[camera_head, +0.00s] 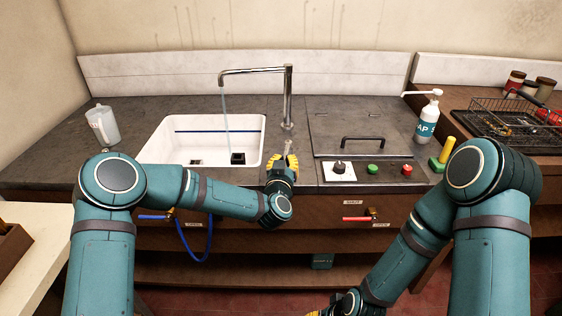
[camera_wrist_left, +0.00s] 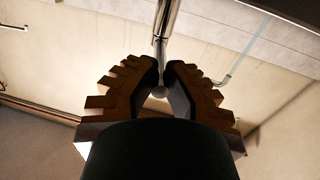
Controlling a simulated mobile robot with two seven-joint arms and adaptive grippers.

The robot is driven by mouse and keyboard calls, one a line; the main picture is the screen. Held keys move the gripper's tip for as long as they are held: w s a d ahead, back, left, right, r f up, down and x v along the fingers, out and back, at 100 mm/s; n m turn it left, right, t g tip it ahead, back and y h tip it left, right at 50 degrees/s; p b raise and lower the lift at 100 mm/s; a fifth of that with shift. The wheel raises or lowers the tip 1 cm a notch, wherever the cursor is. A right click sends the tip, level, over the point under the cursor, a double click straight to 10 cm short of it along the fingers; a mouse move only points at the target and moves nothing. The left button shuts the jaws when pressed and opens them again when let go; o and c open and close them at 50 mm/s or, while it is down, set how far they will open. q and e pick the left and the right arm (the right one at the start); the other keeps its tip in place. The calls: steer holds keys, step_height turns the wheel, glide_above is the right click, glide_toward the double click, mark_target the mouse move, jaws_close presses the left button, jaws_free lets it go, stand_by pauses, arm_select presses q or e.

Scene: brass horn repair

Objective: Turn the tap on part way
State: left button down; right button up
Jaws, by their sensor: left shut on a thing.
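A thin pale stream of water (camera_head: 226,112) falls from the spout into the sink. My left gripper (camera_head: 284,160) is at the sink's right edge, shut on the tap lever (camera_head: 287,147). In the left wrist view the two fingers (camera_wrist_left: 163,88) are on either side of the lever's rounded end (camera_wrist_left: 159,92). My right gripper (camera_head: 325,312) only just shows at the bottom edge; its fingers are cut off.
A clear jug (camera_head: 102,125) stands left of the sink. To the right are a hatch with a black handle (camera_head: 362,141), a panel with a knob and red and green buttons (camera_head: 373,169), a soap bottle (camera_head: 427,122) and a wire basket (camera_head: 500,122). Red and blue valve handles are below the counter front.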

arm_select(q)
steer(key=shift+d+r+n+y, duration=0.1)
steer(key=shift+d+n+y, duration=0.4)
steer(key=shift+y, duration=0.4)
steer(key=shift+d+f+n+y, duration=0.1)
steer(key=shift+d+n+y, duration=0.3)
steer(key=shift+n+y, duration=0.4)
steer(key=shift+d+r+n+y, duration=0.1)
steer(key=shift+d+n+y, duration=0.35)
steer(key=shift+y, duration=0.55)
steer(key=c, duration=1)
jaws_free()
steer(key=s, duration=0.4)
steer(key=s+d, duration=0.1)
steer(key=s, duration=0.3)
steer(key=s+d, duration=0.1)
steer(key=s, duration=0.3)
steer(key=shift+w, duration=0.1)
